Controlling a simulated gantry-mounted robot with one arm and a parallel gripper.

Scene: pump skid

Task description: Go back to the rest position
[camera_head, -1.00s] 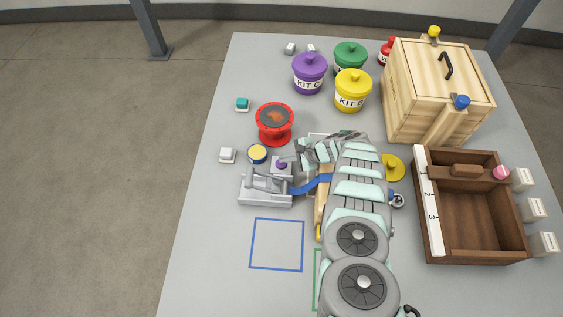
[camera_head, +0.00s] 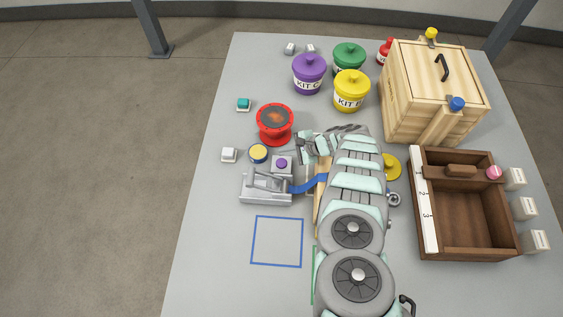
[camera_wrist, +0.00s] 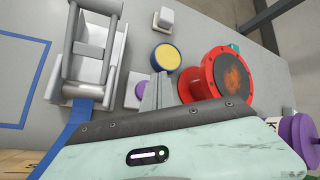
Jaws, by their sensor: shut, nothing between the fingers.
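My gripper (camera_head: 303,148) is at the end of my arm over the middle of the table in the head view, just right of the red spool-shaped part. In the wrist view its fingers (camera_wrist: 158,92) are together with nothing between them. They point toward the yellow-topped round part (camera_wrist: 166,57) and sit beside the red spool-shaped part (camera_wrist: 215,80). A block with a purple button (camera_head: 281,164) is close to the fingers. My arm hides part of the table's middle.
A grey metal fixture (camera_head: 266,190) with a blue strap lies left of my arm. Kit pots (camera_head: 309,75), a wooden crate (camera_head: 425,85) and an open brown box (camera_head: 427,225) stand behind and right. A blue outlined square (camera_head: 277,241) is empty.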

